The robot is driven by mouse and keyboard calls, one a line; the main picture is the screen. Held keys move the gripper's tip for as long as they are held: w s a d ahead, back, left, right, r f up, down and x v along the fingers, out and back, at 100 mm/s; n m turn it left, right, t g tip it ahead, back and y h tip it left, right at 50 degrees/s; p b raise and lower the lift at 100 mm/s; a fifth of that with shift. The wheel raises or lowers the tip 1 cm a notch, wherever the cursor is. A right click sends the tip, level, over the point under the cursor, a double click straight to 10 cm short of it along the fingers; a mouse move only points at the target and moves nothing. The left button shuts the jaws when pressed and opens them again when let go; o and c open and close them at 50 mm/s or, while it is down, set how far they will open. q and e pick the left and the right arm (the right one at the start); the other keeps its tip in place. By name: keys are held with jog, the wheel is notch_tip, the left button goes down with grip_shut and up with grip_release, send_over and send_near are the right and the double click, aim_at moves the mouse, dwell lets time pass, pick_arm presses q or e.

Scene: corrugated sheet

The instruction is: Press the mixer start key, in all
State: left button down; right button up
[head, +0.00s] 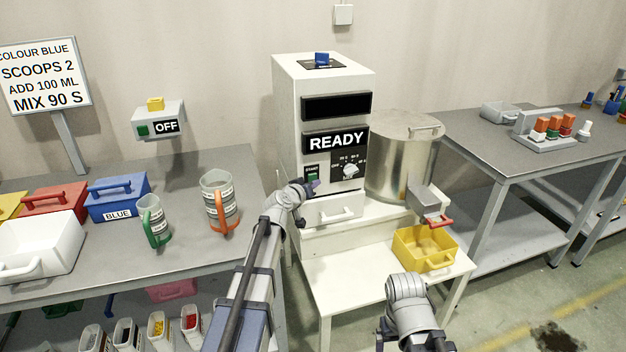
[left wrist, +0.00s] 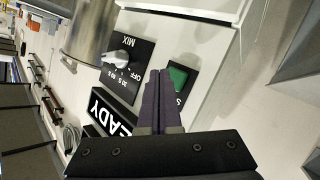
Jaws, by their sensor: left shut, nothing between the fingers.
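The mixer (head: 287,120) is a tall white cabinet whose display (head: 336,141) reads READY. Its green START key (head: 311,177) is low on the front, left of the dial (head: 350,170). In the left wrist view the green key (left wrist: 178,76) shows just beside my fingertips, partly hidden by them. My left gripper (head: 314,187) is shut and empty, its dark fingers (left wrist: 160,78) close to the key panel. I cannot tell whether they touch it. Of my right arm only grey links show at the bottom; its fingers are not seen.
A steel pot (head: 400,160) stands right of the cabinet, with a yellow bin (head: 425,248) below. A white drawer (head: 333,210) with a handle is under the key panel. The left table holds two mugs, coloured boxes and a white scoop bin. A wall switch (head: 158,120) reads OFF.

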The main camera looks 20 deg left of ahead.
pick_arm(q)
jog(key=shift+w+a, duration=0.1)
jog(key=shift+w, duration=0.05)
jog(key=shift+w+a, duration=0.15)
jog(key=shift+w, duration=0.05)
jog(key=shift+w+a, duration=0.25)
jog(key=shift+w, duration=0.1)
dwell(1.0)
jog(key=shift+s, duration=0.1)
jog(key=shift+s+d, duration=0.45)
jog(key=shift+s, duration=0.15)
jog(key=shift+s+d, duration=0.1)
jog(key=s+d, duration=0.1)
jog(key=s, duration=0.1)
jog(key=s+d, duration=0.1)
jog(key=s, duration=0.1)
jog(key=shift+d, duration=0.3)
dwell(0.7)
